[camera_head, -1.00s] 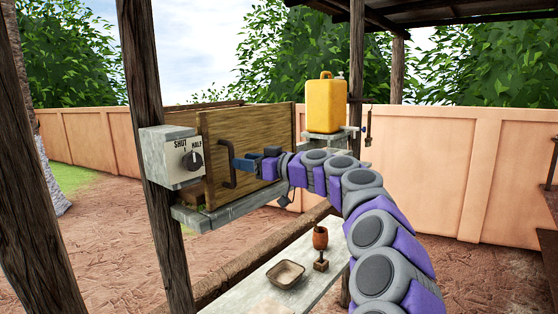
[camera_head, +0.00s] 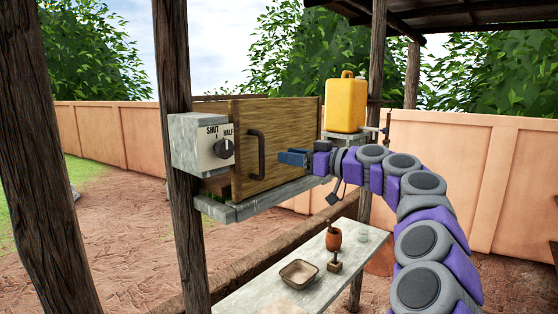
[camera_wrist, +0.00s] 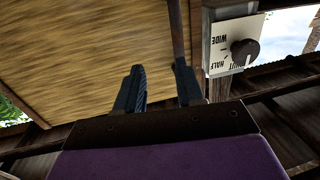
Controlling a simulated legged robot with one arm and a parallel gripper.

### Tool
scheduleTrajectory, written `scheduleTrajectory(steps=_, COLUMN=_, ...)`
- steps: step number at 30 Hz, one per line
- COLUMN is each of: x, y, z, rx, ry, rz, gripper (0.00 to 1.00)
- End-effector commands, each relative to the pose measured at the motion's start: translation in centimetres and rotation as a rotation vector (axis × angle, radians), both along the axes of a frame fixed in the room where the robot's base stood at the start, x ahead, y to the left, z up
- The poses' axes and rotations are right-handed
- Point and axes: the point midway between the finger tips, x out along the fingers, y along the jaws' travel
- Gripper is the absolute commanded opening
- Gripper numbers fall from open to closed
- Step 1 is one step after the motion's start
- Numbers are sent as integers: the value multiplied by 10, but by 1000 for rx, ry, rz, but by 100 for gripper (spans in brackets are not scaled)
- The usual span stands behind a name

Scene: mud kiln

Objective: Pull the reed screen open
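The reed screen (camera_head: 292,120) is a brown, straw-textured panel on the front of a box mounted on the posts. A dark upright bar handle (camera_head: 258,155) is near its left edge. My gripper (camera_head: 281,157) points at the handle from the right, with a small gap between its tips and the handle in the head view. In the wrist view the screen (camera_wrist: 85,50) fills the upper left. My two fingers (camera_wrist: 158,72) are apart with nothing between them. The dark handle bar (camera_wrist: 178,30) runs down to the right fingertip; whether they touch cannot be told.
A dial box (camera_head: 198,143) marked SHUT and HALF sits left of the screen. A yellow jerrycan (camera_head: 346,103) stands on a shelf to the right. A wooden post (camera_head: 178,130) stands at left.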

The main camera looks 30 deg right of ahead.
Motion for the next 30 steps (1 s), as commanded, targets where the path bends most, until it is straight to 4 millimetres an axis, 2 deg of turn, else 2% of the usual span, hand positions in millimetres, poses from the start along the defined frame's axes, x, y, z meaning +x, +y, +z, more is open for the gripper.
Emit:
scheduleTrajectory(steps=11, x=-22, y=-1, z=3, rx=-7, ry=-3, rz=0, gripper=38)
scheduleTrajectory(steps=19, x=-36, y=-19, z=1, rx=-2, ry=-3, rz=-3, gripper=38)
scheduleTrajectory(steps=30, x=-56, y=-31, z=1, rx=-1, ry=-2, rz=1, gripper=38)
